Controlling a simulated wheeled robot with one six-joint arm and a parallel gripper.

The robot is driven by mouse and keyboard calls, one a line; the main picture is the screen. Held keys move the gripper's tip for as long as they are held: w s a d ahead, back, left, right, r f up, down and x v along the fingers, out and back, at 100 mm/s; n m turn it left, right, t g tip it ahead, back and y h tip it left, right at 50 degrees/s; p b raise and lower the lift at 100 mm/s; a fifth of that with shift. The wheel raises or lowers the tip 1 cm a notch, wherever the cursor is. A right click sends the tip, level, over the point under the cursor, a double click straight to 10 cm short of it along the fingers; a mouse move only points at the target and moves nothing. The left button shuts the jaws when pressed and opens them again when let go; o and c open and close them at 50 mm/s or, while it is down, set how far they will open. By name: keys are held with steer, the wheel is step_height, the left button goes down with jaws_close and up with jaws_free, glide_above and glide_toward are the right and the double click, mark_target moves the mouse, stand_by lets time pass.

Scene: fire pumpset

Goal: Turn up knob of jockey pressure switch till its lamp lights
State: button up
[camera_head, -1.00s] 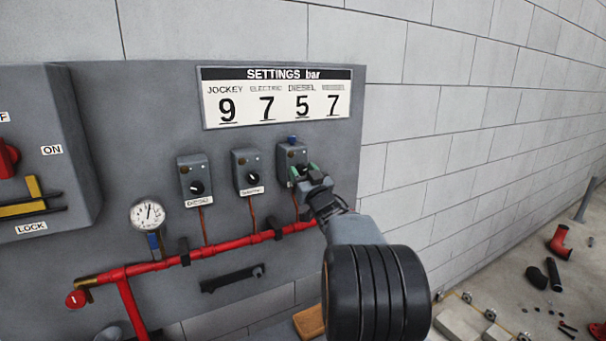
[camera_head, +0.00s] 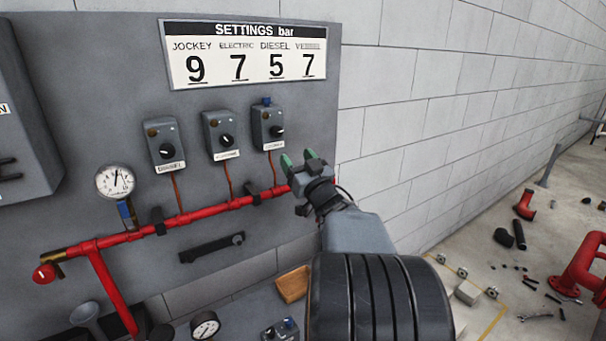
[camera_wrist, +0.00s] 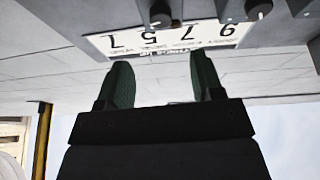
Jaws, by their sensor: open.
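Three grey switch boxes with black knobs hang on the panel. The right box (camera_head: 267,118) has a blue piece on top; its small label is too blurred to read surely. Its black knob (camera_head: 277,132) shows uncovered. The middle box (camera_head: 217,120) and the left box (camera_head: 160,130), labelled DIESEL, each have a dull brownish round lamp. I see no lit lamp. My gripper (camera_head: 302,160) is open and empty, below and right of the right box, apart from its knob. Its green fingers (camera_wrist: 163,82) also show spread in the wrist view, with two knobs at the top.
The settings plate (camera_head: 249,55) reads jockey 9, electric 7, diesel 5, vessel 7. A red pipe (camera_head: 200,207) runs below the boxes, with a gauge (camera_head: 115,181) at left. Loose parts lie on the floor at right.

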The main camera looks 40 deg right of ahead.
mark_target(278, 133)
steer(key=shift+v, duration=1.45)
steer(key=shift+r, duration=0.1)
steer(key=p, duration=0.3)
steer(key=shift+r, duration=0.2)
steer(key=p+x, duration=0.2)
steer(key=x, duration=0.4)
steer(key=p+x, duration=0.2)
steer(key=x, duration=0.5)
steer(key=shift+w+f, duration=0.15)
steer(key=shift+w, duration=0.2)
steer(key=c, duration=0.9)
steer(key=shift+f, duration=0.1)
